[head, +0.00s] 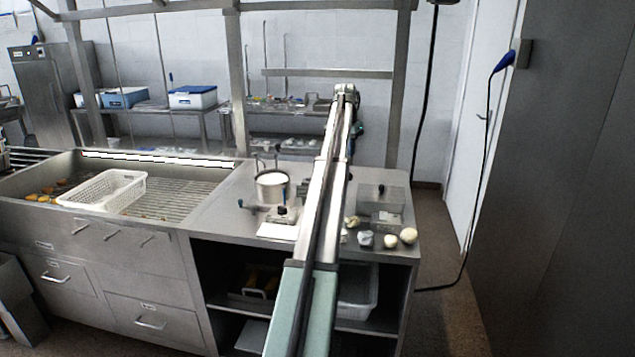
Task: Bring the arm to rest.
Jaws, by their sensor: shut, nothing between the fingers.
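My arm (327,190) stretches from the bottom of the head view, over the steel counter (222,205), up to a jointed far end. A dark part of the arm shows just right of that far end. My gripper's fingers cannot be made out; the arm seems to hide them. I see nothing held. A white perforated basket (103,190) sits in the wide sink (30,185) at the left, apart from my arm.
A pot (271,187) and a small scale-like device (283,214) stand left of my arm. Several pale round items, one of them a ball (409,236), and a clear container (380,205) lie to its right. A post (236,80) and overhead rails frame the counter.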

